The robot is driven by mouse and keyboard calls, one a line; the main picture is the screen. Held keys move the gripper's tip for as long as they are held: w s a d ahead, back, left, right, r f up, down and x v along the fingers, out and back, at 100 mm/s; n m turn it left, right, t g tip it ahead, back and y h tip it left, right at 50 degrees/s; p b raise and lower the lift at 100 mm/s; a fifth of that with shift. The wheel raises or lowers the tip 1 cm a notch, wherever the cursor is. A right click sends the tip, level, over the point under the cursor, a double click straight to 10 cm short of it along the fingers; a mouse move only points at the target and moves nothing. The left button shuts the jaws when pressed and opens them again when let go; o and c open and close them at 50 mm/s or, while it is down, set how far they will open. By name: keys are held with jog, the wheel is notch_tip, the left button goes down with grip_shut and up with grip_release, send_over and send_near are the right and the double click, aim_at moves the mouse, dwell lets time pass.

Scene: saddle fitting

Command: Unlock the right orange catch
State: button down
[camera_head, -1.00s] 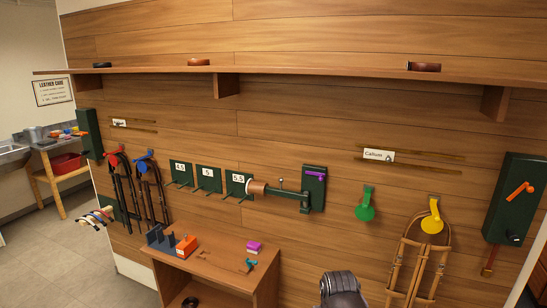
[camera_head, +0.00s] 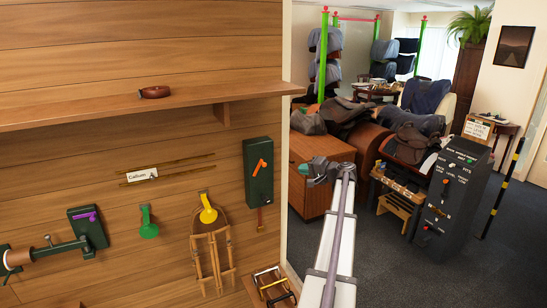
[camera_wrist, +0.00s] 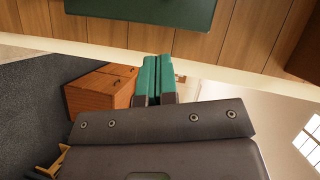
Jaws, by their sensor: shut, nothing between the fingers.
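The orange catch (camera_head: 260,167) is a small lever, tilted, on the front of a dark green box (camera_head: 257,190) near the right end of the wood wall. My gripper (camera_head: 306,169) is to the right of the box, just past the wall's end, and apart from the catch. In the wrist view its teal fingers (camera_wrist: 152,64) are together and empty. A dark green panel, likely the same box (camera_wrist: 150,10), shows at the top of that view. The catch does not show there.
A purple catch (camera_head: 86,215) is on another green box at left. Yellow (camera_head: 208,215) and green (camera_head: 148,228) hooks hang between, with straps below the yellow one. A wooden cabinet (camera_head: 318,175) and a dark control panel (camera_head: 450,200) stand beyond the wall's end.

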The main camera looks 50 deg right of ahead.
jog(key=r+t, duration=0.1)
jog(key=b, duration=0.1)
send_near(270, 163)
notch_tip(270, 163, up, 2)
jog(key=w+a, duration=0.2)
jog(key=w, duration=0.1)
jog(key=w+a+b, duration=0.1)
jog(key=w+a, duration=0.1)
jog(key=shift+a+f+h, duration=0.25)
jog(key=shift+h, duration=0.05)
jog(key=shift+w+a+r, duration=0.2)
jog(key=shift+w+a, duration=0.05)
jog(key=shift+a, duration=0.25)
